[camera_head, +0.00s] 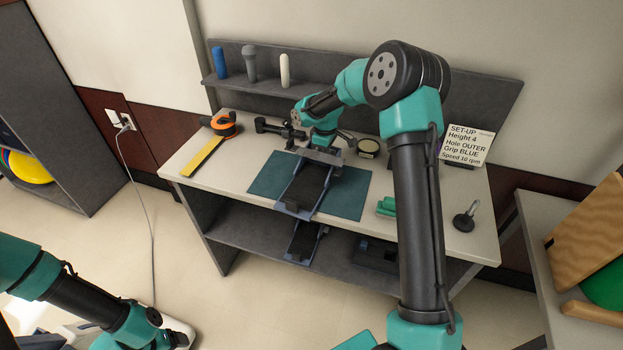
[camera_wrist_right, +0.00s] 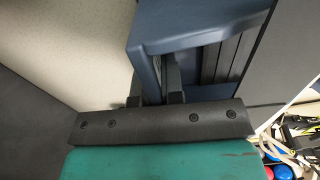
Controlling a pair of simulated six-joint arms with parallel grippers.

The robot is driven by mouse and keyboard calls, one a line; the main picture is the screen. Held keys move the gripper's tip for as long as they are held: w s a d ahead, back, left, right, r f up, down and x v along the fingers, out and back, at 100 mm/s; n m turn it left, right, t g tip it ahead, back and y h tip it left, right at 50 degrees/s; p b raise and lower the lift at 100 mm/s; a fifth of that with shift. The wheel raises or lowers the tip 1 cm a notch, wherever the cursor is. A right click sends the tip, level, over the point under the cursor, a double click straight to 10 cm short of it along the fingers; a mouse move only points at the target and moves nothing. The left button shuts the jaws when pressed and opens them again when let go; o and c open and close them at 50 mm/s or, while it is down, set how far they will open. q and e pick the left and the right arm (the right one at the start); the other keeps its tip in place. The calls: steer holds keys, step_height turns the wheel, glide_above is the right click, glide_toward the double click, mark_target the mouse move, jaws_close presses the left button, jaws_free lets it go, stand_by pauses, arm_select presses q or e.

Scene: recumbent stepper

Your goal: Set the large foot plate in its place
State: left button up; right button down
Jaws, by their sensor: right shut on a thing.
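The large foot plate (camera_head: 307,188), a dark ribbed plate with a blue-grey frame, shows over the teal mat (camera_head: 350,195) on the table. I cannot tell whether it rests on the mat or is slightly above it. My right gripper (camera_head: 318,156) is at its far end, shut on it. In the right wrist view, the fingers of my right gripper (camera_wrist_right: 160,85) meet the blue frame of the foot plate (camera_wrist_right: 195,35), with its black ribs beside them. My left arm is at the lower left; its gripper is not visible.
A smaller, similar plate (camera_head: 304,243) is on the lower shelf. An orange tool with a yellow strip (camera_head: 205,155) lies left, a black knob (camera_head: 466,217) right. Green blocks (camera_head: 386,206) sit beside the mat. A set-up card (camera_head: 468,145) stands at the back right. Grips stand on the back shelf (camera_head: 290,87).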

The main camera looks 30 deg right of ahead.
steer(key=shift+r, duration=0.1)
stand_by(0.4)
steer(key=shift+r, duration=1.6)
steer(key=shift+s+a+r, duration=0.15)
steer(key=shift+s+a, duration=0.05)
steer(key=shift+s, duration=0.05)
steer(key=s+a, duration=0.2)
steer(key=s, duration=0.2)
steer(key=s+a+r, duration=0.1)
steer(key=s+a, duration=0.2)
steer(key=s, duration=0.1)
steer(key=s+a, duration=0.3)
steer(key=s, duration=0.2)
steer(key=shift+s+r, duration=0.1)
steer(key=shift+r, duration=0.1)
